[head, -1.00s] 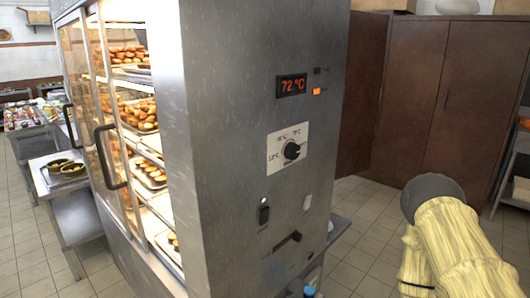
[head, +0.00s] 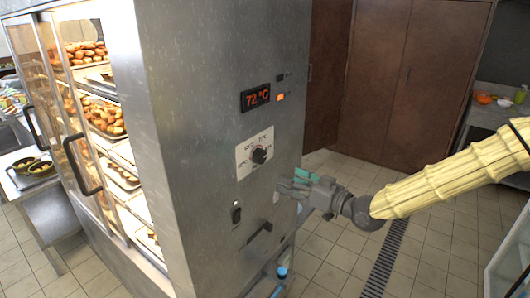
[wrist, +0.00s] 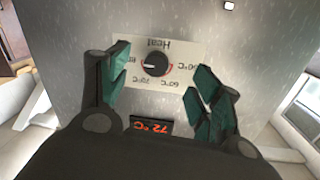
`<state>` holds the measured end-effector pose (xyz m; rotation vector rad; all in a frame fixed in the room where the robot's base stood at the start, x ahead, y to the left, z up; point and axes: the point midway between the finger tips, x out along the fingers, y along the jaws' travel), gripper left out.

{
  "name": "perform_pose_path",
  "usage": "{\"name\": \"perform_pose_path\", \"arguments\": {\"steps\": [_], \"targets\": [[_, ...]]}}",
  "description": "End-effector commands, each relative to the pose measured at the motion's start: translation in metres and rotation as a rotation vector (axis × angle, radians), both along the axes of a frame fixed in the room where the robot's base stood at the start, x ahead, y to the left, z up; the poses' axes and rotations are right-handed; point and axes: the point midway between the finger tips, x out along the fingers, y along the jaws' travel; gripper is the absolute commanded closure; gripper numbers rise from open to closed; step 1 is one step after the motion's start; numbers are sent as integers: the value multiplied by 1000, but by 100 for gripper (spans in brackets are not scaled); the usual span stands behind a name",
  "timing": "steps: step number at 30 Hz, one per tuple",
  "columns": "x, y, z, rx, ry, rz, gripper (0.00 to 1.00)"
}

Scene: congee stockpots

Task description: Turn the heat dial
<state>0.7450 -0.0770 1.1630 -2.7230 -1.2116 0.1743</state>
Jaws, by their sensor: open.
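The heat dial (head: 259,156) is a round black knob on a white scale plate (head: 243,160), on the steel side panel of a heated cabinet. In the wrist view the dial (wrist: 156,64) shows upside down, with a pale pointer mark and the word "Heat" on its plate. My gripper (head: 290,185) is in front of the panel, below and right of the dial in the head view. In the wrist view its green-padded fingers (wrist: 160,88) are spread wide, with the dial between them in the picture. They look apart from the dial; the exact distance is hard to tell.
A red display (head: 255,97) reading 72 °C is above the dial. A rocker switch (head: 236,213) and a dark handle (head: 260,232) are lower on the panel. Glass doors with trays of pastries are at left. Tiled floor is open at right.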

Motion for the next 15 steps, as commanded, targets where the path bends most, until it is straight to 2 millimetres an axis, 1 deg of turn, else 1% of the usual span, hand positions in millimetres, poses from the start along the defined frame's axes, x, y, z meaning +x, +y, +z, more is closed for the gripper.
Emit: {"name": "perform_pose_path", "arguments": {"steps": [1, 4, 8, 15], "targets": [[2, -1, 15, 6, -26, 3, 35], [5, -1, 28, 10, -53, 10, 35], [11, 5, 30, 9, -57, 10, 35], [32, 30, 30, 9, -54, 12, 35]]}}
